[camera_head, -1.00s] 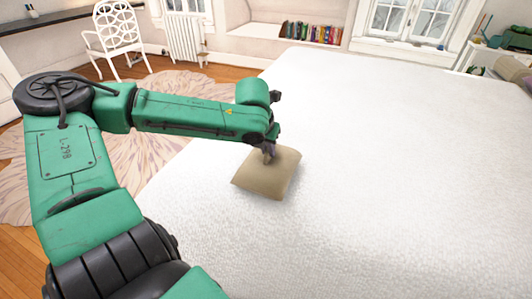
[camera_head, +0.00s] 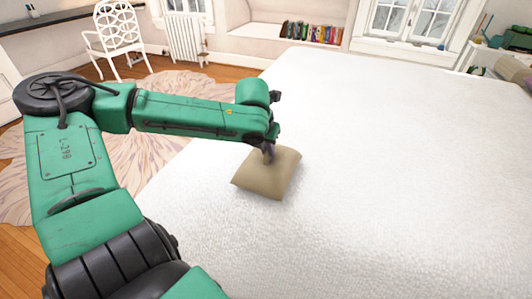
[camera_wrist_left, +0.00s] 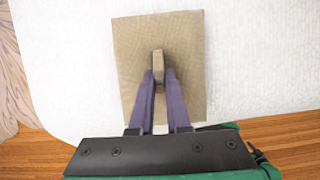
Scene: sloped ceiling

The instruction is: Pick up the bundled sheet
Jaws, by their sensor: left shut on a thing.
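The bundled sheet is a tan, cushion-like square (camera_head: 270,179) on the white bed (camera_head: 400,170), near its left edge. In the left wrist view the sheet (camera_wrist_left: 186,50) lies below the fingers, with a small fold pinched up between the tips. My left gripper (camera_head: 268,152) reaches down onto the sheet's far part. In the left wrist view its purple fingers (camera_wrist_left: 158,72) are closed on that fold. The sheet appears to rest on the bed; I cannot tell if it is lifted at all. My right gripper is not in view.
The bed surface around the sheet is clear. A white chair (camera_head: 117,38) and a round patterned rug (camera_head: 135,140) are on the wooden floor at left. Books (camera_head: 313,33) stand on a shelf at the back. Several items crowd the far right corner.

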